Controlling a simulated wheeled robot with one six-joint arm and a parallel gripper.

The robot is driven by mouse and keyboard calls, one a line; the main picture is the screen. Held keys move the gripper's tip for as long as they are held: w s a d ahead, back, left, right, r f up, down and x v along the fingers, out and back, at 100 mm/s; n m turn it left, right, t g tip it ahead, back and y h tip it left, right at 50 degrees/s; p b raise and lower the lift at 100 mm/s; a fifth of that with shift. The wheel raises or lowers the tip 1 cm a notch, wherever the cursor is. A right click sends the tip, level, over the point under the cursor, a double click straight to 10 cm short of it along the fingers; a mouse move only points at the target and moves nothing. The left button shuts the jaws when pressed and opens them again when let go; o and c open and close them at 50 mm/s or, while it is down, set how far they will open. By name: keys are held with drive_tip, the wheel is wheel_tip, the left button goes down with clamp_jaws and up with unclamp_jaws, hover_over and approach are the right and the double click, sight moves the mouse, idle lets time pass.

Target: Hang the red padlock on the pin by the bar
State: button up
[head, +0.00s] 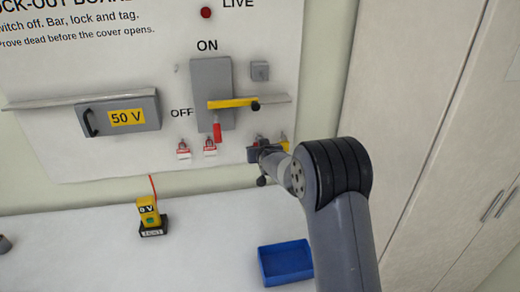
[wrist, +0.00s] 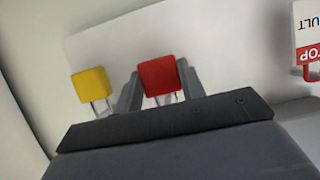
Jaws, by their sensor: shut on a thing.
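My gripper (head: 255,152) is shut on the red padlock (wrist: 158,76), whose body sits between the two jaws in the wrist view. In the head view I cannot make the held padlock out clearly behind the gripper. The gripper is close to the board, below and right of the grey switch box (head: 211,75). The yellow bar (head: 230,103) lies level across that box, with a dark knob at its right end. A red piece (head: 217,133) hangs below the bar. I cannot clearly make out the pin.
A yellow padlock (wrist: 90,85) is beside the held one; it also shows right of my gripper (head: 284,143). Red-and-white tags (head: 183,153) hang on the board. Below stand a yellow meter (head: 148,212) and a blue tray (head: 285,263). A 50 V cover (head: 122,116) is left.

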drive_tip(key=s+d+b, duration=0.1)
drive_tip(key=s+b, duration=0.2)
drive_tip(key=s, duration=0.5)
drive_tip(key=shift+d+r+b, duration=0.15)
drive_tip(key=shift+d+b, duration=0.15)
drive_tip(key=shift+b, duration=0.1)
idle(0.5)
idle(0.5)
drive_tip(key=shift+s, duration=0.1)
idle(0.6)
